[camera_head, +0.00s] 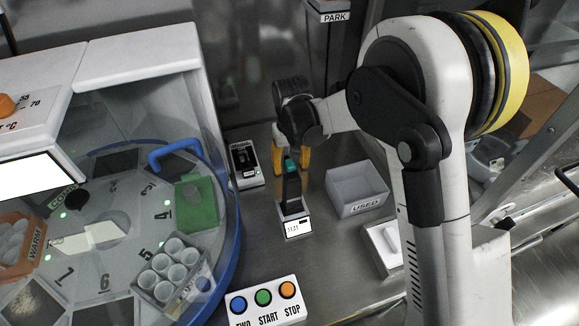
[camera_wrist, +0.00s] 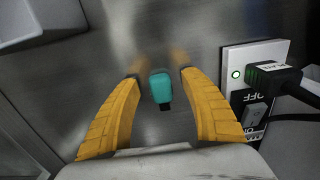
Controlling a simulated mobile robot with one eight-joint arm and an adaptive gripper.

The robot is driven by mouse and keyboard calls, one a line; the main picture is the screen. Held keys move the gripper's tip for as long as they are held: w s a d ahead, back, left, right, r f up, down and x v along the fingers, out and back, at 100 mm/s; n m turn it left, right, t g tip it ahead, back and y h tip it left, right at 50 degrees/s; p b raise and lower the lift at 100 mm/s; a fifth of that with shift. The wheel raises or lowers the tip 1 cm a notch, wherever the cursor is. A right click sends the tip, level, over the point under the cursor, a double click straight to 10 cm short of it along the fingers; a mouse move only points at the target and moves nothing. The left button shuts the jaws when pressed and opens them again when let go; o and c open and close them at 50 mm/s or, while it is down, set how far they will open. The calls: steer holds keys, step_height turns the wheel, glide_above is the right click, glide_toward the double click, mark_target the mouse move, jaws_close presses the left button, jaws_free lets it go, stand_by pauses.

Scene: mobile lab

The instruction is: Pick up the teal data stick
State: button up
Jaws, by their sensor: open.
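In the wrist view the stick (camera_wrist: 160,87) lies between the two open fingers (camera_wrist: 160,80), with a visible gap to each. Nothing is gripped.
A grey bin marked USED (camera_head: 357,190) stands to the right. A black-and-white switch box (camera_head: 245,162) is close on the left, also seen with its plug in the wrist view (camera_wrist: 255,85). A domed carousel machine (camera_head: 120,200) fills the left; a three-button panel (camera_head: 265,302) is in front.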

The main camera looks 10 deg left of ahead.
jaws_close()
steer(key=shift+r, duration=0.2)
